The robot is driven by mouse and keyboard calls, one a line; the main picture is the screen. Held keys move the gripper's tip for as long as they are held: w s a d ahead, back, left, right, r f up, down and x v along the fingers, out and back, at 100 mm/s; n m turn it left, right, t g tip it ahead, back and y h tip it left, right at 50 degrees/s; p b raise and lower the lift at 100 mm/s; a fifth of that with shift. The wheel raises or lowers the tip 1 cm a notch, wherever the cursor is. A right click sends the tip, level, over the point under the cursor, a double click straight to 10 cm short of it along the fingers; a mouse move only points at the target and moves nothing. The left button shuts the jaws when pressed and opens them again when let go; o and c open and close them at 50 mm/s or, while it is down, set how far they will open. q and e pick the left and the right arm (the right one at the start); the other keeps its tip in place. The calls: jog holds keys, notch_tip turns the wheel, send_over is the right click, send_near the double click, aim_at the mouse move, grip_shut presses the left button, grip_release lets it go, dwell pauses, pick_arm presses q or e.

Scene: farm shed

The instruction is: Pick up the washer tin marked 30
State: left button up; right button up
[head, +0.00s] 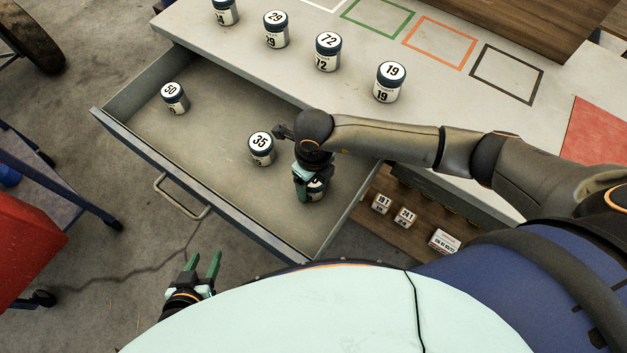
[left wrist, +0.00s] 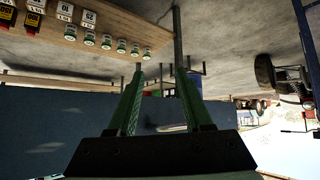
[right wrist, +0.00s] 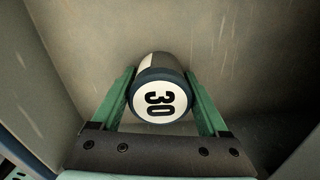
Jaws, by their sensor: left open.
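The tin marked 30 (right wrist: 160,98), white with a dark blue lid, lies between the fingers of my right gripper (right wrist: 160,85) in the right wrist view. Both fingers meet its sides, with no gap showing. In the head view, my right gripper (head: 308,180) reaches down into the open drawer and covers most of this tin (head: 316,192). I cannot tell whether the tin touches the drawer floor. My left gripper (head: 205,268) is open and empty, outside the drawer in front of it. Its spread fingers also show in the left wrist view (left wrist: 158,75).
The drawer (head: 215,125) also holds a tin marked 35 (head: 261,148), close beside my right gripper, and a tin marked 50 (head: 174,98). Several tins stand on the bench top (head: 440,105) behind, near coloured outlined squares. A red cabinet (head: 30,235) stands at left.

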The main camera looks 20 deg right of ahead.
jog(key=c, duration=1)
